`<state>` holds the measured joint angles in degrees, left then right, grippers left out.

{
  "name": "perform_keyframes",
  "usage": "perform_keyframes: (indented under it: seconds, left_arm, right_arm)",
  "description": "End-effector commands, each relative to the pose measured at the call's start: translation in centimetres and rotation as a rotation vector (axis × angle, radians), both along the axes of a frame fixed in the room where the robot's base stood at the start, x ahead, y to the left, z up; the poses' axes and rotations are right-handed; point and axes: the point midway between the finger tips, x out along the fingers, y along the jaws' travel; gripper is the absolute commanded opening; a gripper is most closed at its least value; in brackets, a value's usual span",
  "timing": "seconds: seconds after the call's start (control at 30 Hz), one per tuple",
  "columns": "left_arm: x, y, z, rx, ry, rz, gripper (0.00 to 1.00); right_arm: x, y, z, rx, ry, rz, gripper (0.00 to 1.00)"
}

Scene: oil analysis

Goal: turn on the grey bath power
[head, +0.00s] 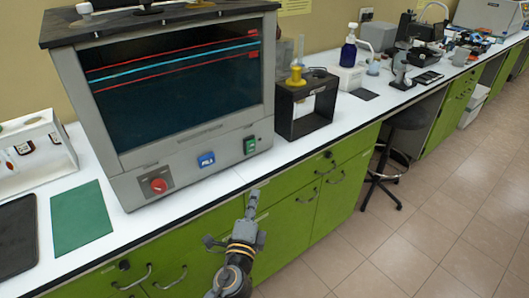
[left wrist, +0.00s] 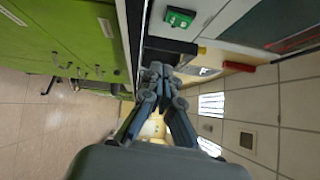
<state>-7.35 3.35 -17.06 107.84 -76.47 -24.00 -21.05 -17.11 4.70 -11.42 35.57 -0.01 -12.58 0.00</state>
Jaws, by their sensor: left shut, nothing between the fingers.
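The grey bath (head: 190,165) is a large grey box with a dark screen, standing on the white counter. Its front panel carries a red knob (head: 159,185), a blue label (head: 206,160) and a green switch (head: 249,145) at the lower right. My left gripper (head: 254,194) is shut and empty, in front of the counter edge, below and apart from the green switch. In the left wrist view, the shut fingers (left wrist: 156,70) point towards the counter, with the green switch (left wrist: 180,18) above them. My right gripper is not in view.
Green cabinets (head: 330,190) with handles run below the white counter (head: 345,122). A dark box (head: 305,103) with a yellow-topped item stands right of the bath. A green mat (head: 80,218) lies to the left. A stool (head: 385,165) stands on the open tiled floor.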

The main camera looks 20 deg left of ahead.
Motion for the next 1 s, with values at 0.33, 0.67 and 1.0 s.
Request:
perform_keyframes:
  seconds: [0.33, 0.67, 1.0]
  left_arm:
    - [-0.2, 0.1, 2.7, 0.046, -0.064, 0.015, 0.00]
    - [1.1, 0.3, 3.0, 0.045, -0.064, 0.015, 0.00]
    - [8.0, 1.0, 4.1, 0.045, -0.064, 0.014, 0.00]
  right_arm:
    - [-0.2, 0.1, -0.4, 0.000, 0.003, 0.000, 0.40]
    - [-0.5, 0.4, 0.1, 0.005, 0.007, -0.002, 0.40]
    - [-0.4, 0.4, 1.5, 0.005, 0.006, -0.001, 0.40]
